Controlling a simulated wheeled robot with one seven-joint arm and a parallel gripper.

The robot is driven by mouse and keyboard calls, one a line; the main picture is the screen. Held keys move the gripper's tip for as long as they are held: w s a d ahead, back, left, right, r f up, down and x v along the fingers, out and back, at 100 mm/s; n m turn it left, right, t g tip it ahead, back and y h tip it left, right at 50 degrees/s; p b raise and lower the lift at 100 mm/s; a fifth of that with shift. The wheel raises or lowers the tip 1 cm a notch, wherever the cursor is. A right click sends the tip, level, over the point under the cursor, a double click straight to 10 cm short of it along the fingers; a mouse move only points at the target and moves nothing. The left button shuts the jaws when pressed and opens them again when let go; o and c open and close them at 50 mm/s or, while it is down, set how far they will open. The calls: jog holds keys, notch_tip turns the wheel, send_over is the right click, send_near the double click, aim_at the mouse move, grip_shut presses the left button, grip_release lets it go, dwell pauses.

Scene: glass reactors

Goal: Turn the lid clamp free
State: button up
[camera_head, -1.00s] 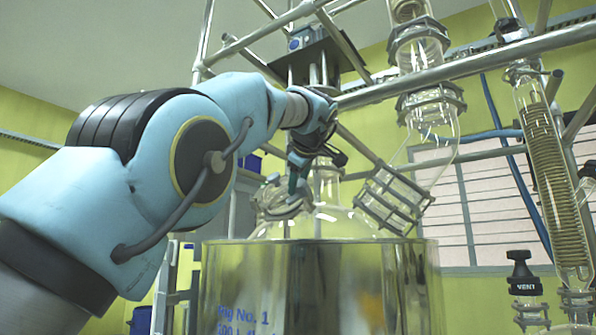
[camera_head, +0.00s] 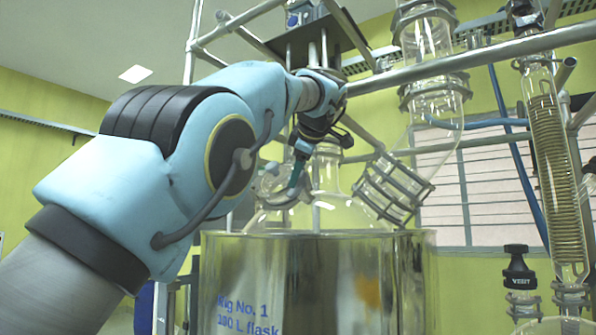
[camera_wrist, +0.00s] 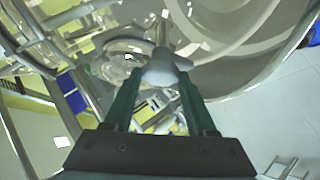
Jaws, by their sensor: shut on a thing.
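The lid clamp (camera_head: 283,198) is a grey metal piece at the left neck of the large glass flask (camera_head: 335,214), in the head view. My gripper (camera_head: 296,184) reaches down to it from above. In the wrist view, the two dark green fingers of my gripper (camera_wrist: 160,76) are closed on the clamp's grey handle (camera_wrist: 165,66), which sits between their tips. The far side of the handle and most of the clamp behind it are hidden or too small to make out.
The flask sits in a shiny metal vessel (camera_head: 330,285) with blue lettering. Metal frame bars (camera_head: 450,62) cross above and behind. A glass column (camera_head: 432,90) rises just right of my gripper, and a coil condenser (camera_head: 555,170) stands at the far right.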

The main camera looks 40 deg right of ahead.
jog(key=o, duration=1.4)
jog(key=v, duration=1)
jog(key=shift+s+a+r+b, duration=0.15)
jog(key=shift+s+r+b, duration=0.1)
jog(key=shift+b, duration=0.15)
jog(key=shift+s, duration=0.1)
